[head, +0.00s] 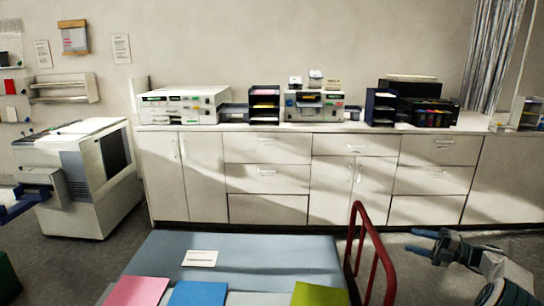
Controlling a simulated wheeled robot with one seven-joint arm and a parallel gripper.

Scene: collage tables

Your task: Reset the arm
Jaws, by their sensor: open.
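My gripper (425,241) is at the lower right of the head view, with its two blue fingers apart and pointing left. It is open, and nothing shows between the fingers. It hangs to the right of the red rail, apart from it. The rest of my arm (507,278) runs down to the lower right corner and is partly cut off by the frame edge.
A blue-grey table (250,250) in front holds a white card (200,258) and pink, blue and green sheets. A red rail (371,250) stands at its right side. Cabinets (268,180) with office machines line the wall. A copier (85,175) stands left.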

